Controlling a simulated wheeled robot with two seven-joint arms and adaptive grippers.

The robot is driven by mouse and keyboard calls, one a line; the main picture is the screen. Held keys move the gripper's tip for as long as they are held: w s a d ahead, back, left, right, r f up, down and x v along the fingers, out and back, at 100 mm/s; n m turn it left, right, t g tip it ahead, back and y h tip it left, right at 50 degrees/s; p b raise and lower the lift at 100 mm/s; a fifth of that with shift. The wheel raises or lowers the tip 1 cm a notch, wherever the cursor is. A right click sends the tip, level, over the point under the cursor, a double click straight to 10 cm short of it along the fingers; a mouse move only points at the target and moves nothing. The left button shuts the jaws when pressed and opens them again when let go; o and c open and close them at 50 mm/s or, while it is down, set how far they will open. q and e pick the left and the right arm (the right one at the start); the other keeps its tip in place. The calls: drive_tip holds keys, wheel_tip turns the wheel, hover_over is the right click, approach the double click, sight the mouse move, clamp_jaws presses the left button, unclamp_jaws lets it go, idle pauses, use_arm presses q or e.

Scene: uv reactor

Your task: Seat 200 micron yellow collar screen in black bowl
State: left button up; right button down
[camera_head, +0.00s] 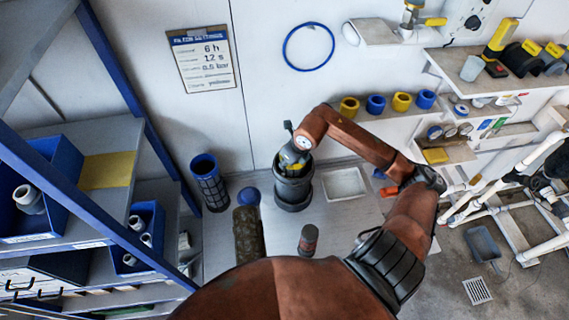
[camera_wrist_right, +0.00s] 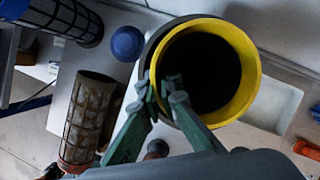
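The black bowl (camera_head: 292,193) stands upright on the pale bench; its grey-black rim (camera_wrist_right: 147,50) shows in the right wrist view. The yellow collar screen (camera_wrist_right: 243,60) is upright at the bowl's mouth, its collar a little off to the right of the bowl's rim in that view. Its lower body is hidden, and I cannot tell how deep it sits. My right gripper (camera_wrist_right: 160,88) has its fingers on either side of the collar's left wall, closed on it. In the head view my right gripper (camera_head: 292,155) is over the bowl. My left gripper is not in view.
A blue-collar screen (camera_head: 208,182) stands left of the bowl. A dirty brown screen (camera_head: 248,237) and a blue round-topped object (camera_head: 248,196) are nearby. A white tray (camera_head: 344,184) lies to the right. A small dark red container (camera_head: 308,240) stands in front.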

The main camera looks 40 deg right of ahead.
drive_tip(key=shift+f, duration=0.15)
drive_tip(key=c, duration=2.2)
unclamp_jaws()
drive_tip(key=shift+o, duration=0.2)
drive_tip(key=shift+r+p, duration=0.75)
drive_tip(key=shift+r, duration=0.1)
drive_tip(key=b+v, duration=0.2)
drive_tip(key=v, duration=0.9)
drive_tip(key=shift+r+b, duration=0.25)
drive_tip(key=shift+b, duration=0.15)
